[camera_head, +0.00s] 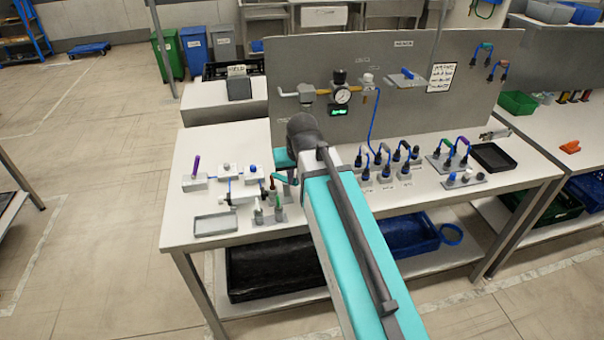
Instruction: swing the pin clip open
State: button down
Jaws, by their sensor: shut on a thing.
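My arm (347,235) reaches from the bottom edge over the front of the workbench (188,236), with its dark elbow (303,130) in front of the grey panel. A short teal part of my arm (283,158) shows left of the elbow. I cannot make out the pin clip for certain. It may be behind my arm or too small to tell. Whether the clip is open or closed cannot be seen.
The panel (425,110) carries a pressure gauge (342,96). Left of my arm stand white blocks (195,183) and a grey tray (216,224). Right are several cabled sockets (385,175), a fixture plate (465,179) and a black tray (493,157). Bins are under the bench.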

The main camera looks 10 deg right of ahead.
jog(key=shift+s+a+r+m+h, duration=0.1)
jog(key=shift+a+m+h, duration=0.25)
jog(key=shift+m, duration=0.5)
jog(key=shift+a+m+h, duration=0.25)
jog(key=shift+a+m, duration=0.05)
jog(key=shift+m, duration=0.55)
jog(key=c, duration=1.7)
grip_release()
jog(key=shift+c, duration=0.2)
jog(key=shift+d, duration=0.1)
jog(key=b+v, duration=0.1)
jog(key=v, duration=1.2)
jog(key=shift+r+b, duration=0.3)
jog(key=shift+b, duration=0.1)
jog(key=shift+s, duration=0.2)
